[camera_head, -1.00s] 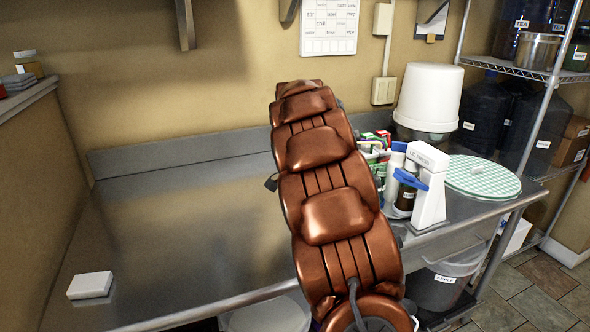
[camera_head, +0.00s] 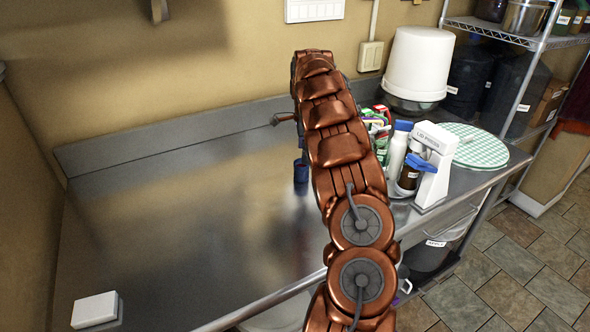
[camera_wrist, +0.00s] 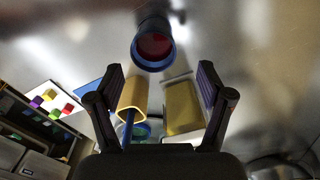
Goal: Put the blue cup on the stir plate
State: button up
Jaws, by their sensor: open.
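A small blue cup (camera_head: 301,172) stands on the steel table just left of my arm in the head view. In the wrist view the blue cup (camera_wrist: 153,62) shows its rim and a dark red inside, just beyond the fingertips. My gripper (camera_wrist: 160,72) is open and empty, its two black fingers spread on either side below the cup, not touching it. In the head view it is mostly hidden behind my arm. A flat white block (camera_head: 95,309), seemingly the stir plate, lies at the table's front left with its top bare.
Bottles (camera_head: 396,150), a white lid press (camera_head: 433,165) and a green checked round cloth (camera_head: 475,146) stand right of my arm. A white bucket (camera_head: 417,65) is behind them. Yellow items (camera_wrist: 183,106) lie near the fingers. The table's left half (camera_head: 190,220) is mostly clear.

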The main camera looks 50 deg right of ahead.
aim_at(303, 168)
jog(key=shift+s+d+f, duration=0.3)
jog(key=shift+d+f, duration=0.05)
jog(key=shift+f, duration=0.3)
jog(key=shift+w+a+f+p, duration=0.2)
jog(key=shift+a+f+p, duration=0.6)
jog(key=shift+a, duration=0.1)
notch_tip(303, 168, down, 3)
jog(key=shift+s+r+p, duration=0.1)
jog(key=shift+r+p, duration=0.1)
jog(key=shift+p, duration=0.25)
jog(key=shift+s+d+f, duration=0.15)
jog(key=shift+d+f, duration=0.15)
jog(key=shift+f, duration=0.1)
jog(key=shift+w+a, duration=0.2)
jog(key=shift+a, duration=0.1)
jog(key=shift+c, duration=0.2)
jog(key=shift+s+d, duration=0.1)
jog(key=c, duration=1.3)
jog(key=shift+c, duration=0.2)
